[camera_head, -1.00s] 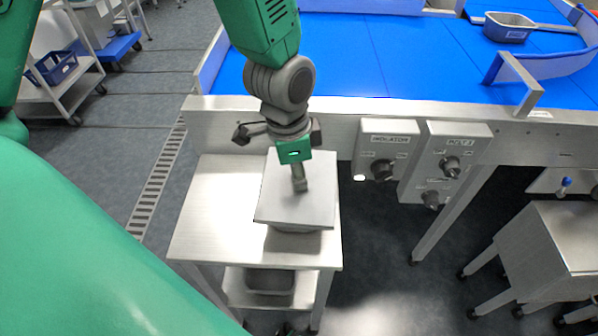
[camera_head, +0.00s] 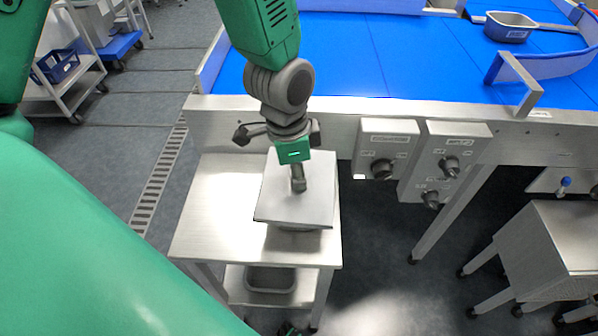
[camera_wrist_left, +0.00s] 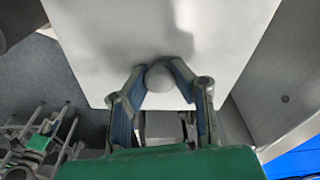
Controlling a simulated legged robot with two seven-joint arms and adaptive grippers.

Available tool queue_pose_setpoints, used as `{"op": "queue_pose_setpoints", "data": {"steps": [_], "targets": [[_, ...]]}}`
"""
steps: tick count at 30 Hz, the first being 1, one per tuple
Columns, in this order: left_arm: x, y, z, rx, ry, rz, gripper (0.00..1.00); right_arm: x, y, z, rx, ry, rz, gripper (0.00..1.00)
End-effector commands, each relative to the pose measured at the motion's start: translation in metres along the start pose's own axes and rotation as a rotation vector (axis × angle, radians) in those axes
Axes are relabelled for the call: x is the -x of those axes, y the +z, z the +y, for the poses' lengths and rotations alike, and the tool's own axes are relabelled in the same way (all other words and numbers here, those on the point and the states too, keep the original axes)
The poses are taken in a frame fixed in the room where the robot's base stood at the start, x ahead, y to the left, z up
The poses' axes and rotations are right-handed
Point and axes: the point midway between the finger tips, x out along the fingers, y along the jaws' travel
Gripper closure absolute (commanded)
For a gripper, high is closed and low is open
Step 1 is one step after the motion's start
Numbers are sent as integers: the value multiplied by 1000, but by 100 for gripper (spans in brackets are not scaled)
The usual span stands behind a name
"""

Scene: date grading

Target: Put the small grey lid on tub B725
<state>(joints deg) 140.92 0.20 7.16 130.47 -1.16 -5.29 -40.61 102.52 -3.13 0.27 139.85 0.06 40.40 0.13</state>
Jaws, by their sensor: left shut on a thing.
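The grey lid (camera_head: 312,205), a pale square plate with a small knob (camera_wrist_left: 158,78), lies level or nearly so over the small steel table. My left gripper (camera_head: 298,184) comes down from above and is shut on the knob. In the left wrist view its two fingers (camera_wrist_left: 158,84) close around the knob, and the lid's flat top (camera_wrist_left: 100,35) fills much of the picture. A grey tub (camera_head: 296,228) shows only as a thin strip under the lid's front edge. Its label is hidden, and I cannot tell whether the lid touches its rim. My right gripper is not in view.
The steel table (camera_head: 210,215) has bare room left of the lid. Another tub (camera_head: 270,280) stands on its lower shelf. Behind is a blue conveyor (camera_head: 340,50) with a steel front rail, control boxes (camera_head: 388,145) and a labelled tub (camera_head: 509,27) at the far right.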

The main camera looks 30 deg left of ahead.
Motion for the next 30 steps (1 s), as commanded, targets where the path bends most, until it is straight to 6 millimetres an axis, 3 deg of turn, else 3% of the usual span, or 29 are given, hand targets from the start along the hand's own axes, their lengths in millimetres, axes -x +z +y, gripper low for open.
{"op": "queue_pose_setpoints", "data": {"steps": [30], "targets": [[-12,1,0,0,0,0,100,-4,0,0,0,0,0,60]]}}
